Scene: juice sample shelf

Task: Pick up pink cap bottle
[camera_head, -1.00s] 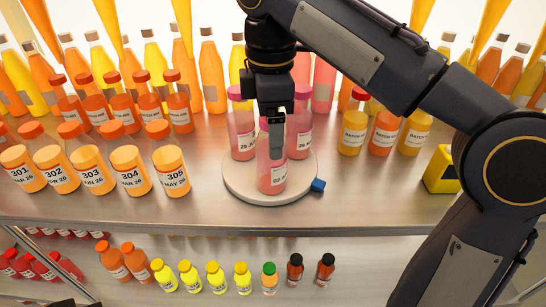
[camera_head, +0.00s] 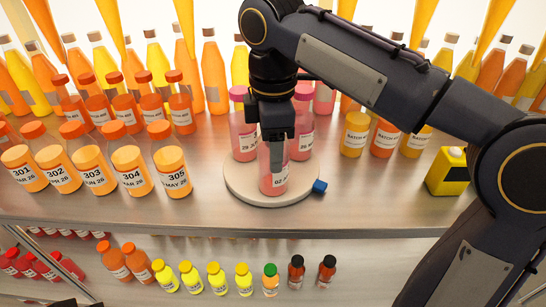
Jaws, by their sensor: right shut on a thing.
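Several pink bottles stand on a round pale turntable (camera_head: 240,188) in the middle of the shelf. The front pink bottle (camera_head: 272,180) has a white label and stands upright near the turntable's front edge; its cap is hidden behind my gripper. Two more pink bottles, with pink caps (camera_head: 238,93), stand behind it to the left and right. My right gripper (camera_head: 277,160) points down at the front bottle and is shut on its upper part. My left gripper is not in view.
Orange-capped bottles (camera_head: 88,165) stand in rows at the left. A blue knob (camera_head: 320,186) juts from the turntable. Small bottles (camera_head: 217,277) line the lower shelf. The shelf front is clear.

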